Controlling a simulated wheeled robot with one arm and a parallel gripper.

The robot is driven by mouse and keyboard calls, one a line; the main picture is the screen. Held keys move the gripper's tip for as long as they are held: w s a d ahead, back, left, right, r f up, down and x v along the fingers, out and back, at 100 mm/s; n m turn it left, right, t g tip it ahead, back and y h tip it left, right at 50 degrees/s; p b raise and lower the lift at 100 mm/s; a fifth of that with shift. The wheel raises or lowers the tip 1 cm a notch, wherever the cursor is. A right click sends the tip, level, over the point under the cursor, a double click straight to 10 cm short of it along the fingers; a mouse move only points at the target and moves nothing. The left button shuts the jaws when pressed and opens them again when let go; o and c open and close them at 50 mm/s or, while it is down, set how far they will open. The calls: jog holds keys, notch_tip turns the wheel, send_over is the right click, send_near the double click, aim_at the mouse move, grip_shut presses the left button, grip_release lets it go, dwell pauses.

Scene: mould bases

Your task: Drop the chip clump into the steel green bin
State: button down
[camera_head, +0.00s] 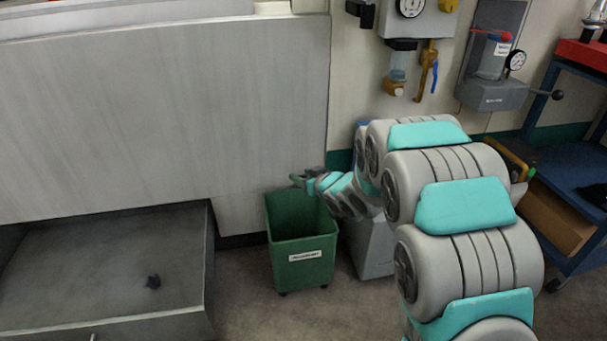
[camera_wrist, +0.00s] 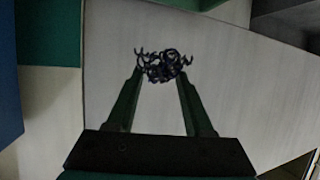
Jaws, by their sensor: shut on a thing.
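My gripper (camera_head: 296,180) is over the top of the green bin (camera_head: 303,272), near its back rim, with the arm reaching in from the right. In the wrist view the gripper (camera_wrist: 160,78) is shut on a dark, curly chip clump (camera_wrist: 162,65) at its fingertips. The held clump cannot be made out in the head view. The green bin is open-topped, on small feet, with a white label on its front. Its floor is hidden from view.
A grey bin (camera_head: 371,250) stands right of the green bin. The large machine panel (camera_head: 160,120) is to the left. A blue cart (camera_head: 585,180) stands at far right.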

jog(key=shift+f+b, duration=2.25)
jog(key=shift+f, duration=0.7)
jog(key=shift+c, duration=1)
grip_release()
jog(key=shift+d+r, duration=0.1)
jog(key=p+v, duration=0.1)
jog(key=v, duration=0.6)
jog(key=shift+s+d, duration=0.15)
jog(key=shift+s, duration=0.15)
jog(key=shift+r, duration=0.1)
